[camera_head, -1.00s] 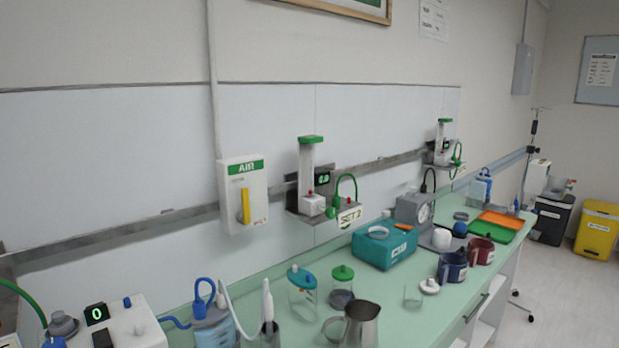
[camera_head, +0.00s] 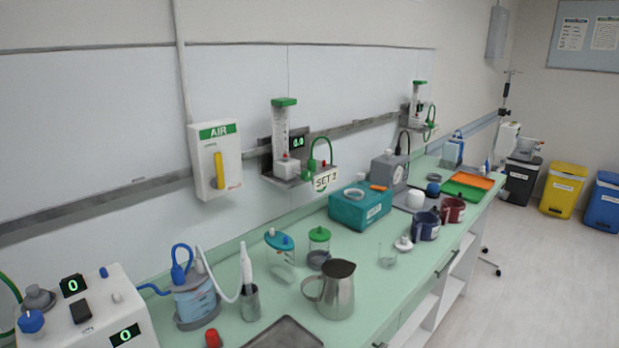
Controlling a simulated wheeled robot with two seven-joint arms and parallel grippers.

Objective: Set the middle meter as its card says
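The middle meter (camera_head: 281,130) is a clear upright tube with a green cap on the wall rail. Its small dark display (camera_head: 297,142) shows green digits that look like 0.0. A white block with a red part sits at its base, and a green knob and green hose (camera_head: 321,146) are to its right. Its card (camera_head: 326,180) hangs at the bracket's front right and reads SET 2; any smaller text is too small to read. Neither of my grippers shows.
A white AIR box (camera_head: 215,160) with a yellow lever hangs left of the meter. Below on the green counter (camera_head: 352,268) stand a teal box (camera_head: 360,208), a metal jug (camera_head: 336,290), lidded jars, mugs and a white device (camera_head: 95,312). Another meter (camera_head: 416,108) is farther right.

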